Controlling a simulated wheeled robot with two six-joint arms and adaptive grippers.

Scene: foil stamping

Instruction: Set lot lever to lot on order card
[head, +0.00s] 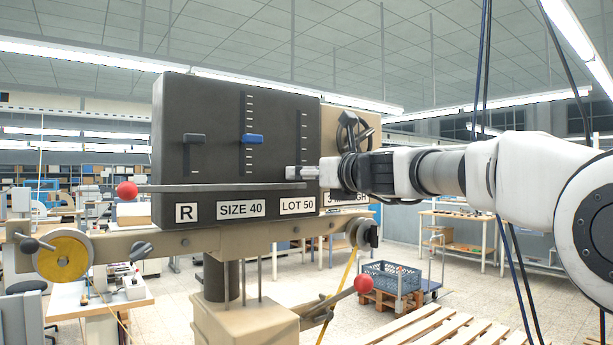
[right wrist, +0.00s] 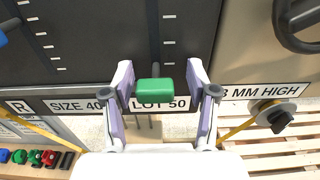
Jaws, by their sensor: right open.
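The lot lever has a green knob (right wrist: 155,91) in the right wrist view, on a slot with white tick marks, low in the slot. My right gripper (right wrist: 160,68) is open, with one finger on each side of the green knob. I cannot tell whether either finger touches it. In the head view my right gripper (head: 300,172) is at the right slot of the dark panel (head: 220,110) and hides the knob. Below it is the label reading LOT 50 (head: 298,205). My left gripper is not in view.
Labels read R (head: 187,212) and SIZE 40 (head: 241,209). A long bar with a red ball (head: 126,190) crosses before the panel. A handwheel (head: 354,130) is at right.

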